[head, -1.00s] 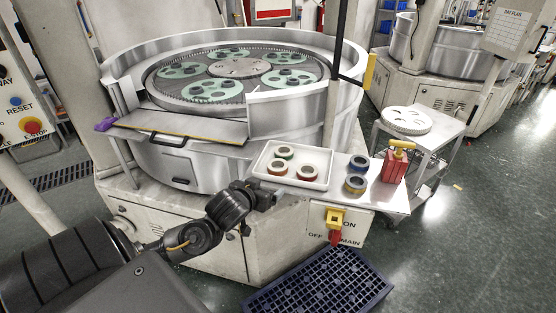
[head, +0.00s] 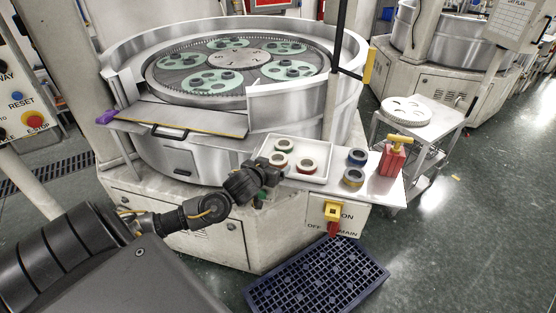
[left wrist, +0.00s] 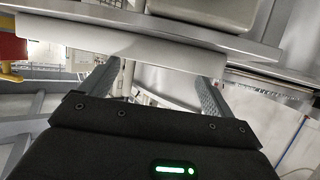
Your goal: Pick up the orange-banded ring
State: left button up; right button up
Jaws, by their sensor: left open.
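A white tray (head: 318,178) on the machine's side shelf holds a green-banded ring (head: 285,146), a ring with an orange or red band (head: 278,160) and a red-banded ring (head: 307,166). The ring at the tray's left looks most like the orange-banded one, but the colours are too small to be sure. My left gripper (head: 273,173) is at the tray's left front edge, just in front of that ring. In the left wrist view its two fingers (left wrist: 155,82) are spread, with no ring visible between them. My right gripper is not in view.
A blue-banded ring (head: 357,157) and a yellow-banded ring (head: 353,178) stand on the shelf (head: 383,191) right of the tray. A red block with a yellow handle (head: 393,158) stands beyond them. The lapping machine's steel rim (head: 290,111) rises behind. A blue crate (head: 315,280) lies on the floor.

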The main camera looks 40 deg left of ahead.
aim_at(274, 164)
pick_arm(q)
jog(key=p+x, duration=0.1)
jog(key=x, duration=0.2)
jog(key=shift+w+a+p, duration=0.1)
jog(key=shift+w+p, duration=0.05)
jog(key=shift+p, duration=0.2)
jog(key=shift+w+a+f, duration=0.1)
jog(key=shift+w+f, duration=0.3)
jog(key=shift+f, duration=0.05)
jog(key=c, duration=1.5)
